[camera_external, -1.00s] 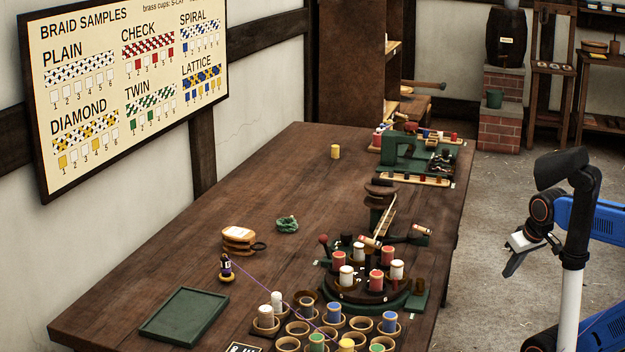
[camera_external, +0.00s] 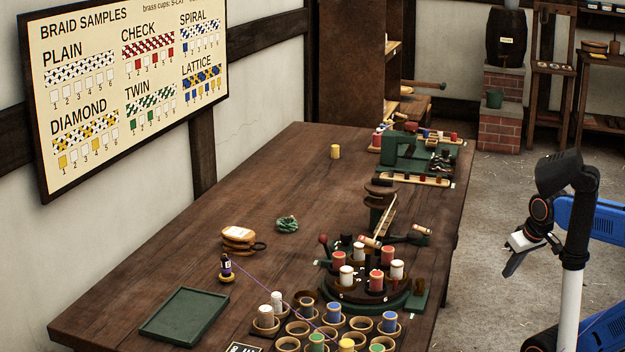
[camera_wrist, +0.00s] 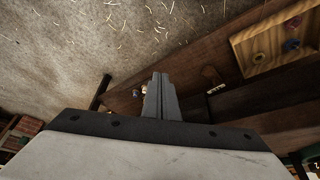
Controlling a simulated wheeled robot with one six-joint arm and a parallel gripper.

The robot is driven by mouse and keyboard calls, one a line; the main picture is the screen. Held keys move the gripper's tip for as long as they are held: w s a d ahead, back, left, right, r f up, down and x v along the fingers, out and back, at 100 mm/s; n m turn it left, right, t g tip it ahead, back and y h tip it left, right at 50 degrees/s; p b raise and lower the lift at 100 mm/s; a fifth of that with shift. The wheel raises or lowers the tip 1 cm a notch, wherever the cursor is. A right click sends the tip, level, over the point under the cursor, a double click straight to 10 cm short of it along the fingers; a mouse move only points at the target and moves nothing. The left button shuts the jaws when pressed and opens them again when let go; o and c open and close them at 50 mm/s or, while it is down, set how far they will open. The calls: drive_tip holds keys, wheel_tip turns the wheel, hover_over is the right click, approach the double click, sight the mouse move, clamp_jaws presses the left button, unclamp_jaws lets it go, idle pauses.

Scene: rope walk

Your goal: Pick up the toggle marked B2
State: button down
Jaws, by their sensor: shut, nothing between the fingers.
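My gripper (camera_external: 512,262) is at the right in the external view, out over the floor beside the table and apart from it. Its fingers are together and empty, and they also show in the wrist view (camera_wrist: 161,90). I cannot make out a toggle marked B2 in either view. In the wrist view, a wooden board (camera_wrist: 280,42) with small coloured pieces lies at the upper right; any marks on it are too small to read.
The long wooden table (camera_external: 270,190) holds a round stand of bobbins (camera_external: 365,285), a green tray (camera_external: 184,315), several cups with spools, a green rack (camera_external: 400,148) and a yellow spool (camera_external: 335,151). Floor lies between table and arm.

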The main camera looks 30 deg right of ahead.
drive_tip(key=c, duration=1.5)
unclamp_jaws()
drive_tip(key=shift+c, duration=0.2)
